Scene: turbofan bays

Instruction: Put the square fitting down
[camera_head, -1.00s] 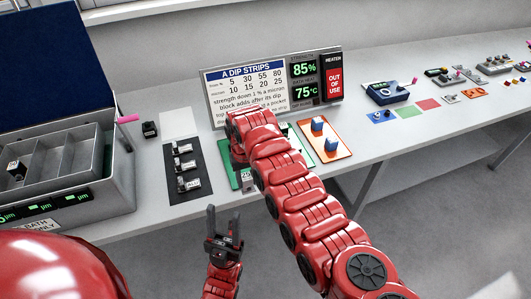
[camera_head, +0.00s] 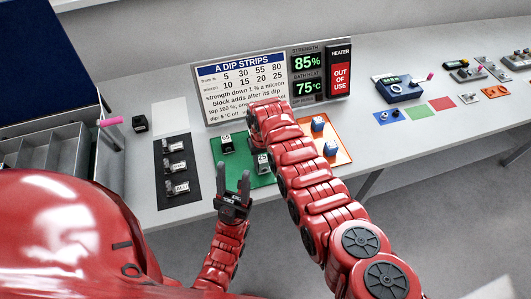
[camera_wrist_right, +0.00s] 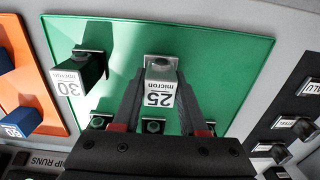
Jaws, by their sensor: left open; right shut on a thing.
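My right gripper (camera_wrist_right: 160,84) is shut on a small fitting with a square metal end and a white tag reading 25 micron (camera_wrist_right: 160,95). It is at the green mat (camera_wrist_right: 225,60); I cannot tell whether the fitting touches the mat. In the head view my right arm hides the jaws, but the 25 tag (camera_head: 263,158) shows beside it. A dark 30 micron block (camera_wrist_right: 80,72) with a metal plate stands on the same mat, left of the held fitting in the wrist view. My left gripper (camera_head: 234,186) is open and empty in front of the mat.
A dark strip (camera_head: 178,198) holds several tagged fittings on the left. An orange mat (camera_head: 343,155) with blue blocks lies on the right. A sign board (camera_head: 240,90) and a display panel (camera_head: 307,75) stand behind. Green-topped studs (camera_wrist_right: 153,126) show near my right gripper.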

